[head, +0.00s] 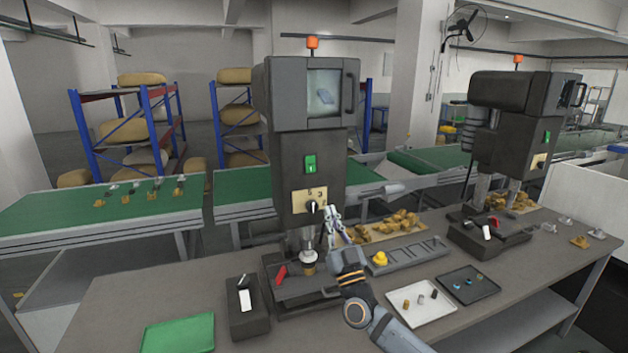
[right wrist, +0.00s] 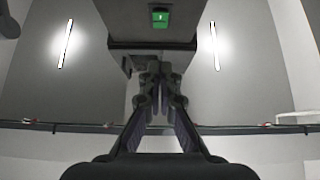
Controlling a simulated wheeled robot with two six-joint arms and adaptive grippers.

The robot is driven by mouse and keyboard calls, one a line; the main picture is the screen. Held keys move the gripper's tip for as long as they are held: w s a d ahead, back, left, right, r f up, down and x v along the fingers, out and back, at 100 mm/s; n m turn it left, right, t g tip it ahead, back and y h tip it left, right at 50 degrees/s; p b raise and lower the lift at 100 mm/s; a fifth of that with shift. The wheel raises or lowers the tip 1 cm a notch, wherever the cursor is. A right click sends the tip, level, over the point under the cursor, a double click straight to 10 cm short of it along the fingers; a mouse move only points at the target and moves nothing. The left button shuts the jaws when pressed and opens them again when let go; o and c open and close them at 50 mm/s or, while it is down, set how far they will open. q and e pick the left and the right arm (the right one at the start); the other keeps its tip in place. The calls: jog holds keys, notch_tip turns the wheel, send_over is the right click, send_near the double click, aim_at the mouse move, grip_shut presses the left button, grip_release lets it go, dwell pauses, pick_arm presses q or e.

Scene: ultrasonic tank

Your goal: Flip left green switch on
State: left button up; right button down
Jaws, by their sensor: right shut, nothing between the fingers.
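The left green switch (head: 310,164) is a small upright green plate with a white mark. It sits on the front of the left dark machine's column (head: 288,150). The same switch shows at the top of the right wrist view (right wrist: 160,17), beyond the fingertips. My right gripper (head: 332,209) is shut and empty. It is below and slightly right of the switch, beside the dial panel (head: 298,196). Its fingers also show together in the right wrist view (right wrist: 160,72). I cannot tell the switch's on or off state. My left gripper is not in view.
A second machine (head: 500,92) with its own green switch (head: 546,137) stands at the right. The table holds a green tray (head: 178,334), a black block with a white switch (head: 246,318), a white tray (head: 440,316) and a black tray (head: 490,292). A red lever (head: 281,275) is below the dial.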

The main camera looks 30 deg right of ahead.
jog(key=p, duration=0.2)
send_near(310, 166)
notch_tip(310, 166, up, 4)
jog(key=w, duration=0.2)
jog(key=w+d+b, duration=0.1)
jog(key=shift+w+f, duration=0.15)
jog(key=shift+f, duration=0.2)
jog(key=shift+w+d, duration=0.15)
jog(key=shift+w, duration=0.5)
jog(key=shift+s, duration=0.1)
